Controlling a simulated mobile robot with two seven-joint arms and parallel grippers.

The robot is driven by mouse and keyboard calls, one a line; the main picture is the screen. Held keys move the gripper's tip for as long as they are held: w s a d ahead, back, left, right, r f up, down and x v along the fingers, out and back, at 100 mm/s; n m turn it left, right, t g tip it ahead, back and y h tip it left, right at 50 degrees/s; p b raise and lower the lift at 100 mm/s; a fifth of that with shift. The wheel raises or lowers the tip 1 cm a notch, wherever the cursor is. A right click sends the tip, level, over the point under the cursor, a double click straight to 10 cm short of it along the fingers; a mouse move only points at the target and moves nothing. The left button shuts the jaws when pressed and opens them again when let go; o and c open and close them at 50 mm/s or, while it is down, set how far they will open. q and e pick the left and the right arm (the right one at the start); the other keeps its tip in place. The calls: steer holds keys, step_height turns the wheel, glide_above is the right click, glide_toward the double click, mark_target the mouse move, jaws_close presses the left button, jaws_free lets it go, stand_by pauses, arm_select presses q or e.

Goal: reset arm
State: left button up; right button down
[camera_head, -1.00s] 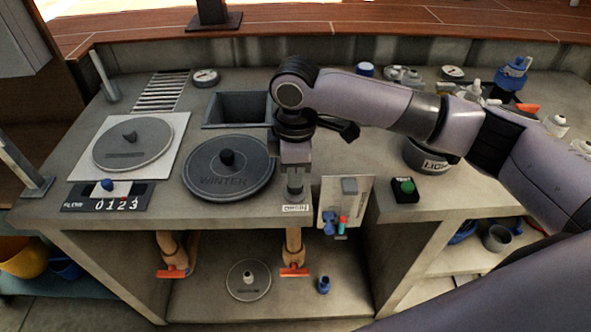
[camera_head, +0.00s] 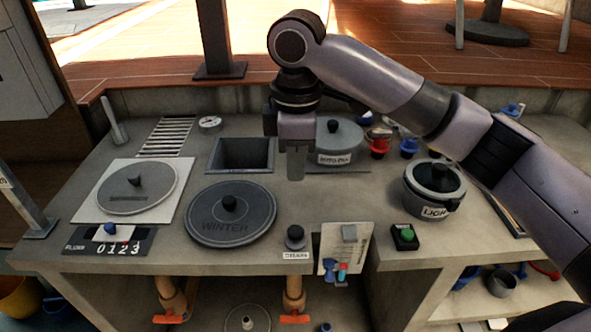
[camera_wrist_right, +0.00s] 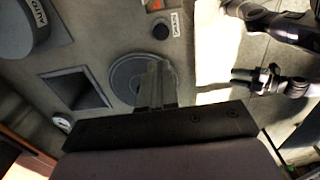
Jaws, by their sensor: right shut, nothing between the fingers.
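My right gripper (camera_head: 296,178) hangs over the grey counter (camera_head: 320,210), pointing down, its fingers together and empty. In the head view it appears just above a small dark knob (camera_head: 294,238) with a white label, with a gap between them. In the right wrist view the closed fingers (camera_wrist_right: 155,85) overlap the round lid marked WINTER. My right arm (camera_head: 370,80) reaches in from the right. My left gripper does not show in the head view.
Near the gripper are the WINTER lid (camera_head: 232,214), a square opening (camera_head: 242,155), a grey lidded pot (camera_head: 338,142) and another lidded pot (camera_head: 434,185). A green button box (camera_head: 405,236) sits at the front edge. Orange-handled pipes (camera_head: 294,295) run below. A post (camera_head: 215,40) stands behind.

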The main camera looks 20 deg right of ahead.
stand_by(0.3)
steer(key=s+a+f+m+t+y, duration=0.1)
steer(key=s+a+f+m+y, duration=0.15)
steer(key=s+f, duration=0.45)
steer(key=s+a+f+m+t+y, duration=0.1)
steer(key=s+a+f+m+y, duration=0.2)
steer(key=f, duration=0.8)
steer(key=s+d+f+m+t+h, duration=0.1)
steer(key=s+d+f+m+h, duration=0.25)
steer(key=s+d, duration=0.4)
steer(key=s+d+f+m+h, duration=0.2)
steer(key=s+d+f+m, duration=0.15)
steer(key=s+d, duration=0.4)
steer(key=w+a+f+t+y, duration=0.2)
steer(key=w+a+f+t, duration=0.1)
steer(key=w+f+t, duration=0.3)
step_height(320, 180, down, 2)
steer(key=shift+w+f+t, duration=0.15)
steer(key=shift+w+t, duration=0.15)
steer(key=shift+t, duration=0.3)
